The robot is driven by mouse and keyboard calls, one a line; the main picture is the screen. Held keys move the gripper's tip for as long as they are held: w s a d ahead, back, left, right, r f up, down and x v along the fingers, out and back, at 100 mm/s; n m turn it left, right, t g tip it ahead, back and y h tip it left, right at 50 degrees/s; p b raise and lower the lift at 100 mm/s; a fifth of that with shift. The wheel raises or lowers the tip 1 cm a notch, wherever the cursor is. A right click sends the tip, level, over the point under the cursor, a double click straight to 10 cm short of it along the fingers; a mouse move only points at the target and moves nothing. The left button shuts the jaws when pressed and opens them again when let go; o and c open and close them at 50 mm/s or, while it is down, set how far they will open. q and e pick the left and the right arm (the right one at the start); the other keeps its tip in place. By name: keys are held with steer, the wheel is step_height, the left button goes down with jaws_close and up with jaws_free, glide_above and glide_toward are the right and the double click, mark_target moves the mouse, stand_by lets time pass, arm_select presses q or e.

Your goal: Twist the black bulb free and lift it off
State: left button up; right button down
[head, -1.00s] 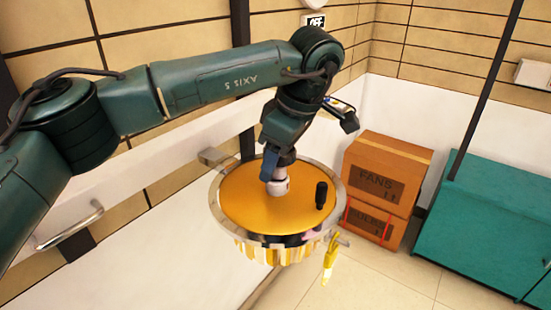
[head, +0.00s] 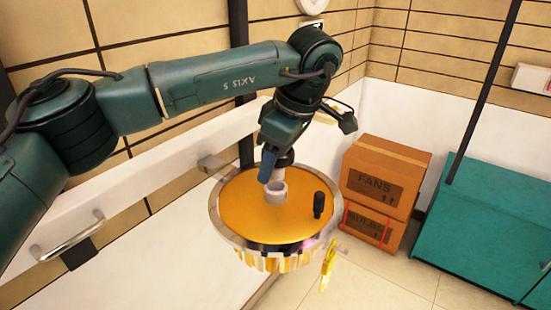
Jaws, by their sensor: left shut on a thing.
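The round chandelier (head: 235,215) has a gold top plate and a bright metal rim. The black bulb (head: 319,205) stands upright on the right of that plate, with nothing touching it. My left gripper (head: 275,192) is at the middle of the plate, left of the bulb and apart from it. It is shut on a small pale piece there; its exact shape is hard to tell from the gripper's own pale parts. My right gripper is not in view.
Cardboard boxes marked FANS (head: 387,175) and BULBS (head: 370,228) are stacked behind and to the right. A teal cabinet (head: 490,235) stands at the far right. Open floor lies between.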

arm_select(q)
steer(key=shift+r+p, duration=1.3)
steer(key=shift+r, duration=0.5)
steer(key=shift+f, duration=0.1)
